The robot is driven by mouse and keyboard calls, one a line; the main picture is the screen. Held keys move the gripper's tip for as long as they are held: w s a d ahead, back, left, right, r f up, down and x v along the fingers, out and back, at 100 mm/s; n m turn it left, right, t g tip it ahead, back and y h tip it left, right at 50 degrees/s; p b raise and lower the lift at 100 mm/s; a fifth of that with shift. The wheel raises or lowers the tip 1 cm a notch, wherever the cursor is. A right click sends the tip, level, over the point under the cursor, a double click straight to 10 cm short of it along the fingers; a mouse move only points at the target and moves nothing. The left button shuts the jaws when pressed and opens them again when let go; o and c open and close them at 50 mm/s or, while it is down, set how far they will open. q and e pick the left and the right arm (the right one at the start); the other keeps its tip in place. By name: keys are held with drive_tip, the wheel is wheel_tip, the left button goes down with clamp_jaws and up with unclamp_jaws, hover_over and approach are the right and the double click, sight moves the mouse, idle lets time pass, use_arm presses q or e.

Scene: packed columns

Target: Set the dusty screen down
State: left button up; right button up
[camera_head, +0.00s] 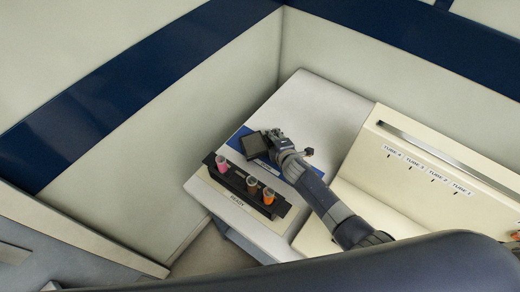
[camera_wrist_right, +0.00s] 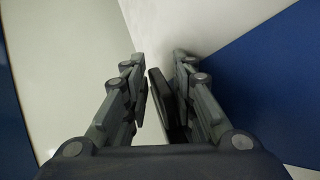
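The dusty screen (camera_head: 254,146) is a small dark slab with a grey face, at the blue patch on the white bench top. My right gripper (camera_head: 275,136) is right beside it, at its right side in the head view. In the right wrist view the fingers of my right gripper (camera_wrist_right: 160,95) stand apart. A dark slab, seen nearly edge-on and probably the screen (camera_wrist_right: 167,103), is between them, close to the right finger, with a gap to the left one. Whether the screen touches the surface is hidden. My left gripper is not in view.
A black rack (camera_head: 238,181) with pink, brown and orange tubes stands just in front of the screen, by a READY label (camera_head: 238,201). A cream unit with tube labels (camera_head: 427,171) stands at right. Walls close the back and left. The white top (camera_head: 320,105) behind is clear.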

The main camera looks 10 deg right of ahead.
drive_tip(key=p+v, duration=0.5)
drive_tip(key=v, duration=0.1)
drive_tip(key=shift+s+r, duration=0.15)
drive_tip(key=shift+r, duration=0.1)
drive_tip(key=shift+p+v, duration=0.35)
drive_tip(key=shift+v, duration=0.5)
drive_tip(key=shift+f, duration=0.15)
wheel_tip(320, 180, up, 7)
drive_tip(key=s+p, duration=0.2)
drive_tip(key=shift+s+d+r, duration=0.2)
drive_tip(key=shift+s, duration=0.15)
